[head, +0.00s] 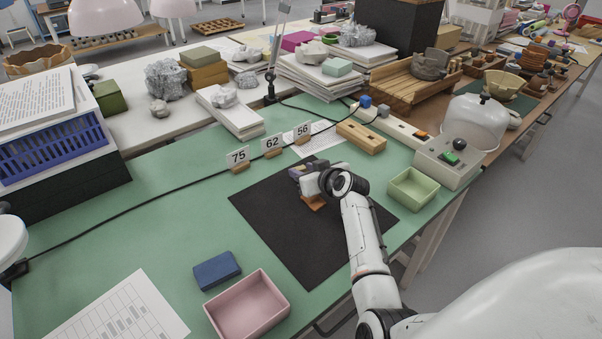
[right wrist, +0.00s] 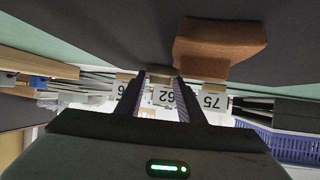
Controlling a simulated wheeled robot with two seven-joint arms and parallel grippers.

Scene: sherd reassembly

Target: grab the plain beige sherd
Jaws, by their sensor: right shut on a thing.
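My right gripper (head: 297,172) is low over the black mat (head: 270,235). In the right wrist view its two dark fingers (right wrist: 161,80) are close together on a small tan-beige piece (right wrist: 160,71), which I take to be the plain beige sherd. Only a little of it shows there, and in the head view the gripper hides it. An orange-brown sherd (head: 313,203) lies on the mat just beside the gripper, outside the fingers; it also shows large in the right wrist view (right wrist: 218,45). My left gripper is not in view.
Number cards 75 (head: 238,157), 62 (head: 272,144) and 56 (head: 303,132) stand behind the mat. A green tray (head: 414,203) is to its right. A pink tray (head: 247,326) and a blue box (head: 217,270) are at the front. The mat's near part is clear.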

